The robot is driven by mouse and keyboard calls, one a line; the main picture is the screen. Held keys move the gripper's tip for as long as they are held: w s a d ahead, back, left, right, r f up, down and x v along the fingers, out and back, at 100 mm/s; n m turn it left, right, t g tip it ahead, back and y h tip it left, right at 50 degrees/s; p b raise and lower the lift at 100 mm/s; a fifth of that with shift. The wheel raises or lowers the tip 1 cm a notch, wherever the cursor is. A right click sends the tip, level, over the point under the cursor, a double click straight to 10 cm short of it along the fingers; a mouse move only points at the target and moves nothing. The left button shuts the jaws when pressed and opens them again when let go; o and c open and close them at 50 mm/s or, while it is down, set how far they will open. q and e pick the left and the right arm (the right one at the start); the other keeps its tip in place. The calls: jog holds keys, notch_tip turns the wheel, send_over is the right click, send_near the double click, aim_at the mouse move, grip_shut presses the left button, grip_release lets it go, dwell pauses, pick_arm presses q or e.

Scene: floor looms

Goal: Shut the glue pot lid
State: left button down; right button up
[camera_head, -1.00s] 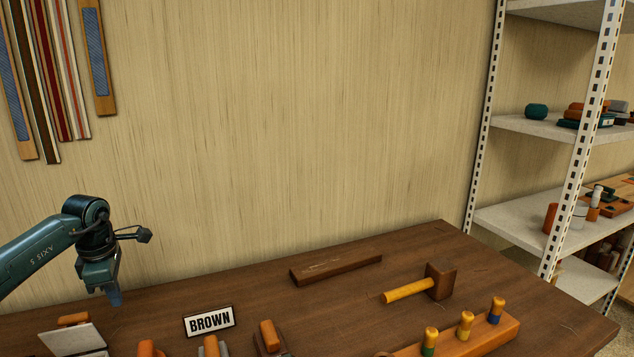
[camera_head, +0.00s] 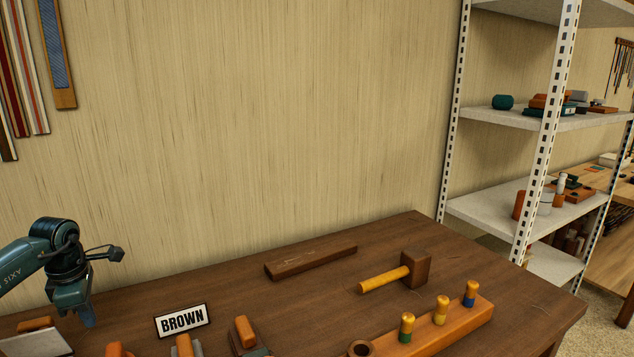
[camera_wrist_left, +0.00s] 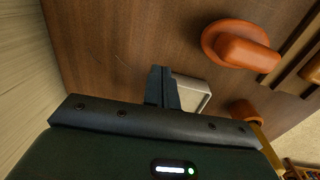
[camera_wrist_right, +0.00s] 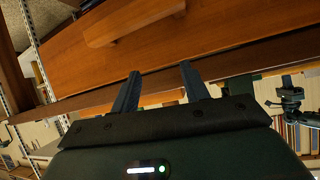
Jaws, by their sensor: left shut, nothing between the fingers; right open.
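No glue pot or lid can be made out for certain. A pale grey flat panel (camera_head: 38,344) with an orange part behind it is at the lower left of the head view, cut by the edge. A pale-rimmed piece, perhaps the same one, shows beside my left fingers in the left wrist view (camera_wrist_left: 204,88). My left gripper (camera_head: 88,321) is shut and empty, pointing down above the table behind that panel; its fingers are together in the left wrist view (camera_wrist_left: 160,70). My right gripper (camera_wrist_right: 159,70) is open and empty in the right wrist view, outside the head view.
A brown wooden table (camera_head: 310,305) holds a BROWN sign (camera_head: 181,320), several orange-handled tools, a dark bar (camera_head: 310,262), a mallet (camera_head: 408,271) and a peg rack (camera_head: 445,330). A metal shelf (camera_head: 530,120) stands right. The left wrist view shows an orange knob (camera_wrist_left: 240,45).

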pick_arm(q)
jog(key=shift+s+d+f+p, duration=0.1)
jog(key=shift+s+d+p, duration=0.25)
jog(key=shift+s, duration=0.25)
jog(key=shift+s, duration=0.1)
jog(key=shift+s+d+f+p, duration=0.25)
jog(key=shift+s+p, duration=0.1)
jog(key=shift+s, duration=0.15)
jog(key=shift+s, duration=0.1)
jog(key=shift+s+d+f, duration=0.3)
jog(key=shift+s+f, duration=0.05)
jog(key=shift+s, duration=0.1)
